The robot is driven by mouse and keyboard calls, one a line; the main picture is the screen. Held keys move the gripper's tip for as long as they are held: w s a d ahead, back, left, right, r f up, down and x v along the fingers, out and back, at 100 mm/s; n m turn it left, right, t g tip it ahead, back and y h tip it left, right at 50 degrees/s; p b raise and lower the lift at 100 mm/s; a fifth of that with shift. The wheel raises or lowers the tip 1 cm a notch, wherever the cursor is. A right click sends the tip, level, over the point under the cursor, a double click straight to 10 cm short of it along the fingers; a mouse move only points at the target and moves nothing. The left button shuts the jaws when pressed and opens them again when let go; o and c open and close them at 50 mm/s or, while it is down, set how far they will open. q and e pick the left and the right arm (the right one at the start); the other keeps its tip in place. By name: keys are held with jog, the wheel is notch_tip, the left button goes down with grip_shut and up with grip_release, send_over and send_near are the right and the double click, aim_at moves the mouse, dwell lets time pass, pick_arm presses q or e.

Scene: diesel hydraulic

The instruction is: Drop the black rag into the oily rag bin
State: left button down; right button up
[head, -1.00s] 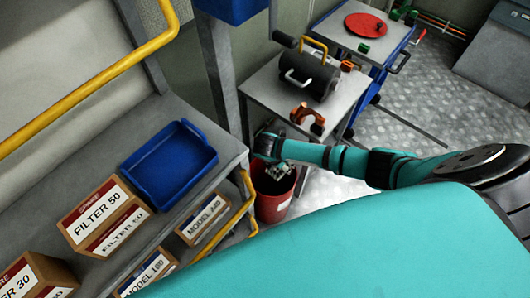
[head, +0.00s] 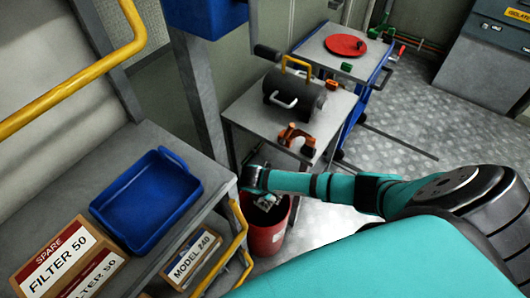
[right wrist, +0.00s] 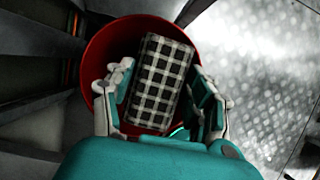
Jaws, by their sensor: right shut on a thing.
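The black rag (right wrist: 160,85) shows in the right wrist view as a folded black-and-white checked cloth. My right gripper (right wrist: 160,72) is shut on it, with one finger on each side. The red bin (right wrist: 97,52) is beneath, and its round rim surrounds the rag in that view. In the head view the red bin (head: 265,240) stands on the floor, and my right gripper (head: 267,201) is at its mouth; the rag is hard to make out there. How deep the rag sits is unclear. My left gripper is not in view.
A bench with a blue tray (head: 150,228) and filter boxes (head: 68,262) lies left of the bin, with a yellow rail (head: 238,240) close by. Behind the bin is a grey table (head: 250,110) with a dark cylinder (head: 295,93) and an orange-brown part (head: 297,137). Metal floor is clear at right.

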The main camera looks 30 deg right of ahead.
jog(key=o, duration=0.8)
jog(key=shift+r, duration=0.1)
jog(key=o, duration=0.3)
jog(key=shift+a+r, duration=0.15)
jog(key=shift+r, duration=0.15)
jog(key=v, duration=0.6)
jog(key=shift+s+a+r, duration=0.1)
jog(key=shift+a+r, duration=0.1)
jog(key=shift+r, duration=0.15)
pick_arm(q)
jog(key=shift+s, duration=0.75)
pick_arm(e)
jog(key=shift+r, duration=0.1)
